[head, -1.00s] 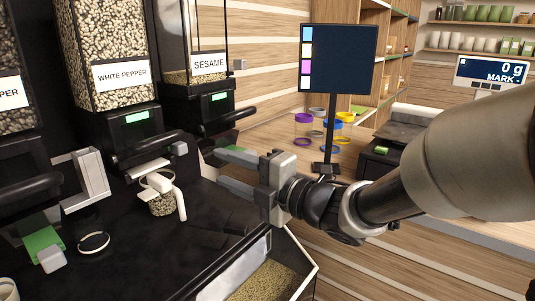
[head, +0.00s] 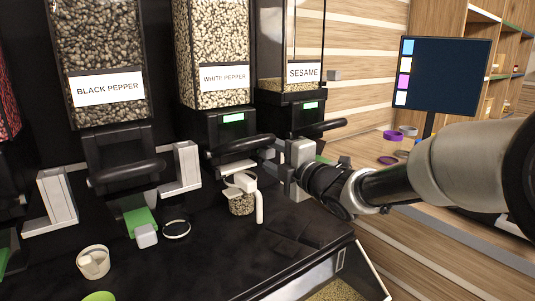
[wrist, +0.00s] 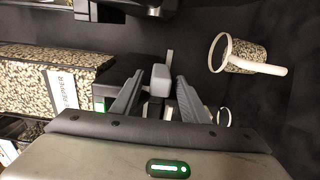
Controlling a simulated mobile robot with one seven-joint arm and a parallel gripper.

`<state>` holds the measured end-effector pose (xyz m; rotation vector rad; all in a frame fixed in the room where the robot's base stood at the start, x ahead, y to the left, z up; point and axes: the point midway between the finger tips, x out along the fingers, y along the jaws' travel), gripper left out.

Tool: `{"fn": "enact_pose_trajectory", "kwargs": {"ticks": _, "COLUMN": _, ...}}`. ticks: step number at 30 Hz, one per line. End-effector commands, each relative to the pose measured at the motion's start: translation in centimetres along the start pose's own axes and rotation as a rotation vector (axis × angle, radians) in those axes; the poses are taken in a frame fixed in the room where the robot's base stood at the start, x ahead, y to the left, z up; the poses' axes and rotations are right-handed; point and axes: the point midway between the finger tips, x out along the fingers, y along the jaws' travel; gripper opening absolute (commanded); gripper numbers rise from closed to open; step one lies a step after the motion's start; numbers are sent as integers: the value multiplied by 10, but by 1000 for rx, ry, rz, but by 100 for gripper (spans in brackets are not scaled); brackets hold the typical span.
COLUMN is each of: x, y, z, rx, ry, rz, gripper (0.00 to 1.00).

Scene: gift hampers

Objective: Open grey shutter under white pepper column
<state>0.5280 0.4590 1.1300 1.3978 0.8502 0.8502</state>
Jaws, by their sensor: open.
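The white pepper column (head: 212,50) stands mid-left in the head view, labelled WHITE PEPPER. Its label edge also shows sideways in the wrist view (wrist: 63,92). A small grey block that looks like the shutter's knob (wrist: 160,77) shows in the wrist view beside the dark dispenser base. My gripper (wrist: 155,88) is open, with its two grey fingers on either side of that block; contact is not clear. In the head view my gripper (head: 284,168) is right of the white pepper outlet, and its fingertips are hard to make out. A cup with a white handle (head: 242,204), holding peppercorns, stands below the outlet.
The black pepper column (head: 100,45) is to the left, with a green shutter (head: 140,220) below it. The sesame column (head: 303,50) is close behind my gripper. A white cup (head: 93,262) and a ring (head: 176,229) lie on the dark counter. A screen (head: 445,75) stands right.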

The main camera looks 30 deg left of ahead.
Motion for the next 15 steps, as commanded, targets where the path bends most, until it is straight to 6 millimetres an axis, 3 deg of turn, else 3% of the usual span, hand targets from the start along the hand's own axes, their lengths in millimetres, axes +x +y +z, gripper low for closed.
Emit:
{"fn": "enact_pose_trajectory", "kwargs": {"ticks": 10, "x": 4, "y": 0, "z": 0, "rx": 0, "ry": -1, "rz": 0, "gripper": 39}}
{"fn": "enact_pose_trajectory", "kwargs": {"ticks": 15, "x": 4, "y": 0, "z": 0, "rx": 0, "ry": -1, "rz": 0, "gripper": 10}}
